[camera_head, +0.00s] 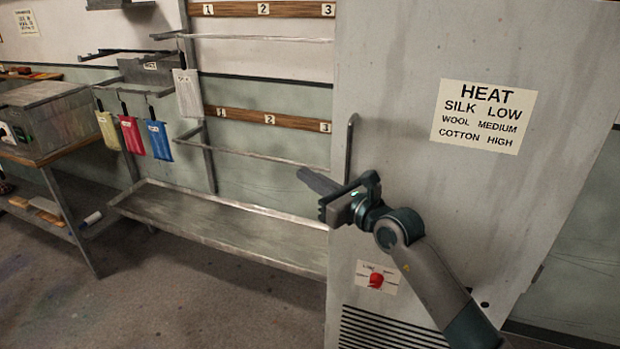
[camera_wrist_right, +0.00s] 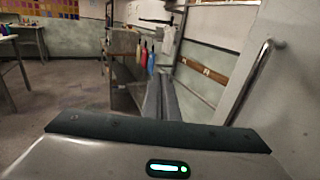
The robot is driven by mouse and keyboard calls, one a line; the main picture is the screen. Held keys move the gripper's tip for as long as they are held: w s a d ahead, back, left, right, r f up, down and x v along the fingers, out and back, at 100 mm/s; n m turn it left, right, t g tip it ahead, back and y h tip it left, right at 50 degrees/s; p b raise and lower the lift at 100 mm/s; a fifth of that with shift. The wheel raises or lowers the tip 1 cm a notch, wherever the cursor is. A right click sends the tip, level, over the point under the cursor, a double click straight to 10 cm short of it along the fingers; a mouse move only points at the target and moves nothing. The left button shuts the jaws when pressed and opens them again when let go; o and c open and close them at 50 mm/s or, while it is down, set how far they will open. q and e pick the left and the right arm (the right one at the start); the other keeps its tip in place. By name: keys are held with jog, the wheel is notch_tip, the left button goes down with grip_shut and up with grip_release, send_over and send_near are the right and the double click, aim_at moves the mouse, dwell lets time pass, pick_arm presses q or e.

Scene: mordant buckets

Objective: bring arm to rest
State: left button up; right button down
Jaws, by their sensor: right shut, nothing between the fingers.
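My right gripper (camera_head: 312,181) is shut and empty in the head view, in front of the left edge of a tall grey cabinet. Its arm comes in from the lower right across the cabinet front. In the right wrist view its closed fingers (camera_wrist_right: 162,98) point ahead with nothing between them. The cabinet's vertical bar handle (camera_head: 350,148) is just beside the gripper; it also shows at the right of the wrist view (camera_wrist_right: 250,82). I cannot tell whether the gripper touches it. My left gripper is not in view.
The grey cabinet (camera_head: 440,45) carries a heat sign (camera_head: 484,116) and a red knob (camera_head: 376,280). A drying rack with a metal tray (camera_head: 225,222) stands to the left. A metal table (camera_head: 45,158) is far left. The floor (camera_head: 170,300) in front is clear.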

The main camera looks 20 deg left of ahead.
dwell(0.3)
